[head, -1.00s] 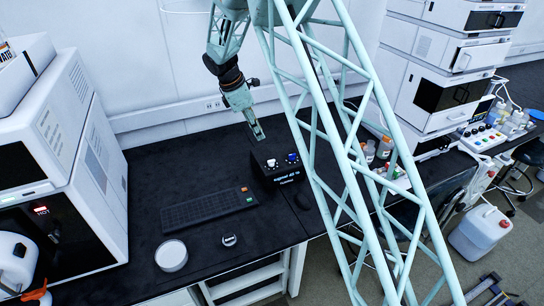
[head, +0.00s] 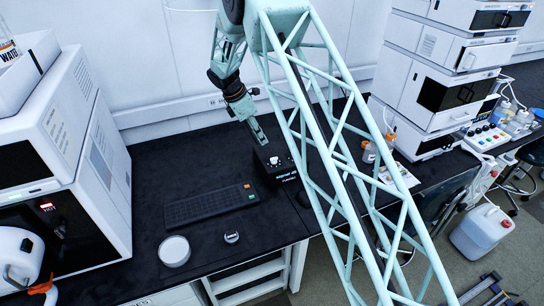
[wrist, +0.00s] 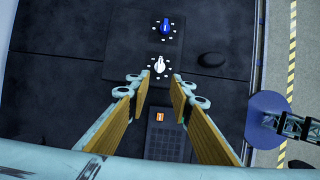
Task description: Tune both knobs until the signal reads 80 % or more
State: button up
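A black control box (head: 266,178) stands on the black bench, with lettering on its front too small to read surely. Its white knob (head: 274,160) shows in the head view and in the wrist view (wrist: 159,65). The blue knob (wrist: 165,26) lies beyond the white one in the wrist view; in the head view it is hidden behind my lattice arm link. Tick marks ring both knobs. My gripper (head: 263,139) is above the back left of the box. In the wrist view its two fingers (wrist: 161,88) are apart and empty, with the white knob showing beyond the gap between their tips.
A dark keypad (head: 210,205) with an orange and a green key lies left of the box. A white round lid (head: 174,251) and a small round item (head: 231,237) lie in front. White instruments stand left (head: 60,150) and right (head: 440,90).

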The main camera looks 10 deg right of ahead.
aim_at(274, 160)
jog(key=shift+f, duration=0.1)
jog(key=shift+p+x, duration=0.65)
jog(key=shift+x, duration=6.15)
grip_shut()
